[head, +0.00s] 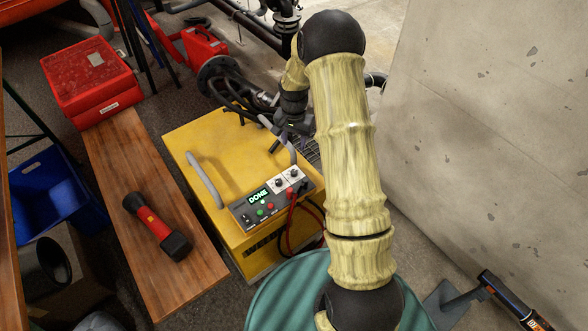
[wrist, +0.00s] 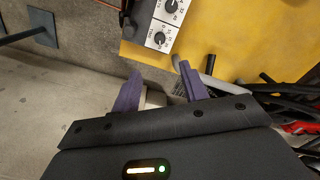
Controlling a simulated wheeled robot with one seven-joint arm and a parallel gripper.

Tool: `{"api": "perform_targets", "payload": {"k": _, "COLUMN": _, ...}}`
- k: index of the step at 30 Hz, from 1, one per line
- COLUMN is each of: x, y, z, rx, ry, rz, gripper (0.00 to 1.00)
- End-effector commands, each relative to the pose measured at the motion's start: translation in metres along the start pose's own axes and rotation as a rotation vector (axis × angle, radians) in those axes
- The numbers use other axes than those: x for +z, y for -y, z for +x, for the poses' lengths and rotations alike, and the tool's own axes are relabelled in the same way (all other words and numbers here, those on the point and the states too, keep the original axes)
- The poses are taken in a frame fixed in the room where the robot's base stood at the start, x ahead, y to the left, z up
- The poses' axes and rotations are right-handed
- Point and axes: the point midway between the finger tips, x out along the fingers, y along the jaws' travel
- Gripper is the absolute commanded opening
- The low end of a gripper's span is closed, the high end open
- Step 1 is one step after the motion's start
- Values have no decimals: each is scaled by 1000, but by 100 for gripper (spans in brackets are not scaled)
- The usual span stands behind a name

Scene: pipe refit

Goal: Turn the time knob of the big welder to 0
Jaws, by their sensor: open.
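The big welder (head: 205,140) is a yellow box with a grey control panel on its top front edge; a lit display reads "DONE". Two black knobs on white plates sit at the panel's right end. The right one (head: 292,172) seems to be the time knob (wrist: 159,38), with a small label beside it that looks like "TIME"; its pointer is too small to read. My gripper (head: 272,133) is above the welder's far right side. Its purple fingers (wrist: 160,72) are apart, empty, and clear of the knob.
Grey handles (head: 205,180) rise from the welder's top, one close to my fingers. Red and black cables (head: 290,222) hang from the panel. A wooden bench (head: 140,215) holds a red-black tool (head: 158,227) at left. A concrete wall (head: 490,130) stands at right.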

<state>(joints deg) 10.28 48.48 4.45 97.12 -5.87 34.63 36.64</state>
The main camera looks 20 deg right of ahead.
Motion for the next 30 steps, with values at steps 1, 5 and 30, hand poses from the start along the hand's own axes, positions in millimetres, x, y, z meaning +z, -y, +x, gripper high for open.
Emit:
{"api": "perform_targets", "payload": {"k": 1, "x": 1, "y": 0, "z": 11, "rx": 1, "ry": 3, "rz": 0, "gripper": 44}}
{"api": "perform_targets", "payload": {"k": 5, "x": 1, "y": 0, "z": 34, "rx": 1, "ry": 3, "rz": -1, "gripper": 44}}
{"api": "perform_targets", "payload": {"k": 30, "x": 0, "y": 0, "z": 152, "rx": -1, "ry": 0, "rz": 0, "gripper": 44}}
